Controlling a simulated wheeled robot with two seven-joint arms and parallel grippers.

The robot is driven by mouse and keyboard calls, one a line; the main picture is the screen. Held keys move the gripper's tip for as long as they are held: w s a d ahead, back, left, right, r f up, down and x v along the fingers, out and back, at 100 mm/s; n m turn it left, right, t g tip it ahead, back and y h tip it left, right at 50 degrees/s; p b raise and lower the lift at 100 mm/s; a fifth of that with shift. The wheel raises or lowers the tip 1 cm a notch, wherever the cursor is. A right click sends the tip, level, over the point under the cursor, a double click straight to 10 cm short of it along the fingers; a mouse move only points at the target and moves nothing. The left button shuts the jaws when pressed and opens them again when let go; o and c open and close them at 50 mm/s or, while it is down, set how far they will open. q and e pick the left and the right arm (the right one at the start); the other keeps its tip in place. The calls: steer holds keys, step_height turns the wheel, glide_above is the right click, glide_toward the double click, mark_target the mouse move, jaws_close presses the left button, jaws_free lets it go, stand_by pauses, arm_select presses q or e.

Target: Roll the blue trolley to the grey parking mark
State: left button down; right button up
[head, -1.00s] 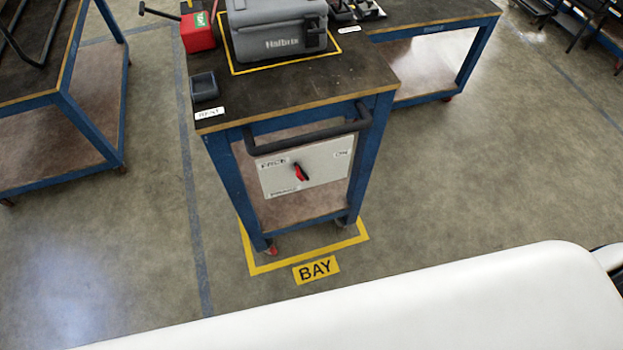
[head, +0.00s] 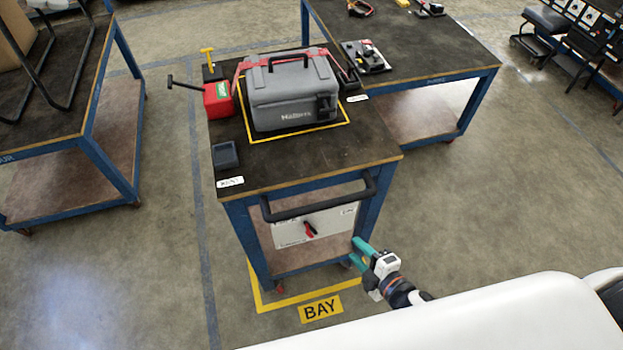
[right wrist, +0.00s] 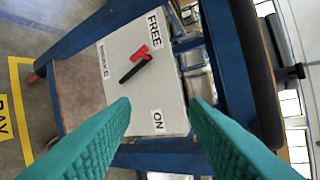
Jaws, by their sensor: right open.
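The blue trolley (head: 322,164) stands with its front end over the yellow BAY outline (head: 262,303) on the floor. A black push handle (head: 318,205) crosses its front. Below it is a white panel (head: 332,222) with a red-and-black lever (head: 311,229). In the right wrist view the panel (right wrist: 172,97) carries the labels FREE and ON, and the lever (right wrist: 135,66) sits between my fingers' lines. My right gripper (head: 357,253) is open and empty, near the trolley's lower right leg. My left gripper is not in view. I see no grey parking mark.
A grey toolbox (head: 290,95), a red box (head: 218,103) and a small black tray (head: 225,156) rest on the trolley top. Another blue table (head: 425,55) stands close behind right, and one (head: 70,135) stands left. Floor at right is clear.

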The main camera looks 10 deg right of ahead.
mark_target(320, 203)
step_height(320, 203, up, 10)
steer(key=w+a+n+t+y+p, duration=0.1)
steer(key=w+a+n+y, duration=0.1)
steer(key=a+n, duration=0.15)
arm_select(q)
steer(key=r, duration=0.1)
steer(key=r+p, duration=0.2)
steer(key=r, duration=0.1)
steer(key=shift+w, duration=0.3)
arm_select(e)
steer(key=shift+n, duration=0.35)
steer(key=x, duration=1.1)
steer(key=shift+w+d+r, duration=0.15)
steer(key=shift+w+d, duration=0.05)
steer(key=shift+w, duration=0.05)
steer(key=shift+c, duration=0.4)
jaws_close()
